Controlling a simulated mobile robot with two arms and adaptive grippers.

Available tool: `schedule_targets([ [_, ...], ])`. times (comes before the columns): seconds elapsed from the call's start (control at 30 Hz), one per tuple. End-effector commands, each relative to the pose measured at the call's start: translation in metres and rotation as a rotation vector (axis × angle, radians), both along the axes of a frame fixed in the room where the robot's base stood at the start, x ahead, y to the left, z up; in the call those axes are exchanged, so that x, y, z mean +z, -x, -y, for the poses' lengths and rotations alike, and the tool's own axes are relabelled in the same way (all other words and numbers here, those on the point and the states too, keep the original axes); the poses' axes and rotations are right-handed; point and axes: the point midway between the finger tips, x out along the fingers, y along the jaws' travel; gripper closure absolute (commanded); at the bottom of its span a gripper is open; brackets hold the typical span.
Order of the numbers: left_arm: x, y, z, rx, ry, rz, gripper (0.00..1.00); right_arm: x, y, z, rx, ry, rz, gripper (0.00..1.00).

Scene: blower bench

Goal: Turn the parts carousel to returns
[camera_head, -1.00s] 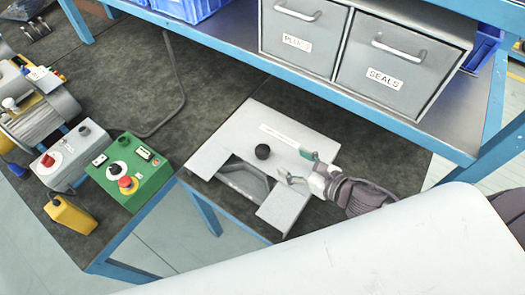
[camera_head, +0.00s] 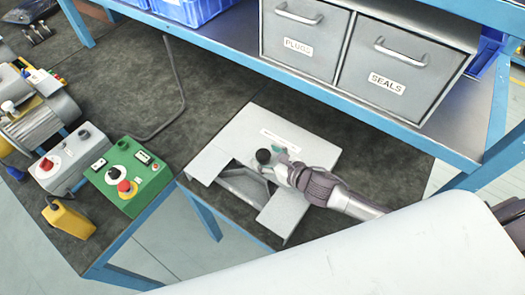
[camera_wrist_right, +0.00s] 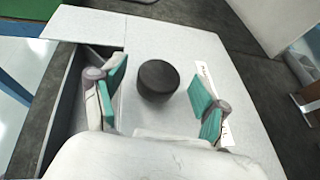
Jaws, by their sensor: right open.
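The parts carousel (camera_head: 235,133) is a light grey box with a flat top, a white label strip and an opening at its front left. A black round knob (camera_head: 263,156) stands on its top. My right gripper (camera_head: 272,163) is at the knob in the head view. In the right wrist view, the knob (camera_wrist_right: 157,80) sits between the two open teal-padded fingers (camera_wrist_right: 158,95), with a gap on each side. The label's wording is too small to read. My left gripper is not in view.
A green control box (camera_head: 130,176) with a red button and a grey box (camera_head: 60,169) stand left of the carousel. A yellow pendant (camera_head: 70,217) lies near the bench edge. Above are drawers marked PLUGS (camera_head: 298,46) and SEALS (camera_head: 387,84) on a blue-framed shelf.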

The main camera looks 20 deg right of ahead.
Motion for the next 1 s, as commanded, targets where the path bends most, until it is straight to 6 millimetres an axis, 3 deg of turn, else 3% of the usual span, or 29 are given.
schedule_targets([
  [0.2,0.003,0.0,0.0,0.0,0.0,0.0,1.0,-0.008,-0.017,-0.008,-0.001,0.0,0.0,0.26],
  [0.53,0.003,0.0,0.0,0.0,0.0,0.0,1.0,-0.009,-0.019,-0.008,0.0,0.001,0.0,0.28],
  [0.9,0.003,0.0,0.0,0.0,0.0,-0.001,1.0,-0.009,-0.018,-0.008,-0.001,0.001,0.001,0.9],
  [0.97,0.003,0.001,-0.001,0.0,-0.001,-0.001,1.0,-0.009,-0.018,-0.008,-0.001,0.001,0.001,1.0],
  [1.0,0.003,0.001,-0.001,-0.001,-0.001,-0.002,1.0,-0.009,-0.018,-0.008,-0.001,0.0,0.0,1.0],
])
